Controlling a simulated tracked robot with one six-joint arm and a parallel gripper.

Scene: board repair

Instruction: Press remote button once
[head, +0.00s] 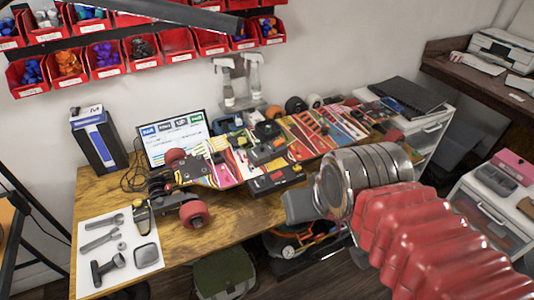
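No remote stands out clearly. A small dark handheld object with a yellowish part (141,217) lies at the white sheet's right edge; I cannot tell whether it is the remote, and no button on it can be made out. A dark grey rounded piece (146,253) lies on the sheet, also too small to identify. My gripper (296,207) is a grey tip beyond the metal wrist, over the front edge of the wooden table (235,222), well to the right of both objects. Its fingers cannot be told apart, and nothing is seen held.
A colourful skateboard (230,168) with red wheels lies across the table, with a black box (275,180) in front of it. A laptop (172,135), spray bottles (228,85) and a boxed item (97,140) stand behind. The white sheet (90,262) holds several tools.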

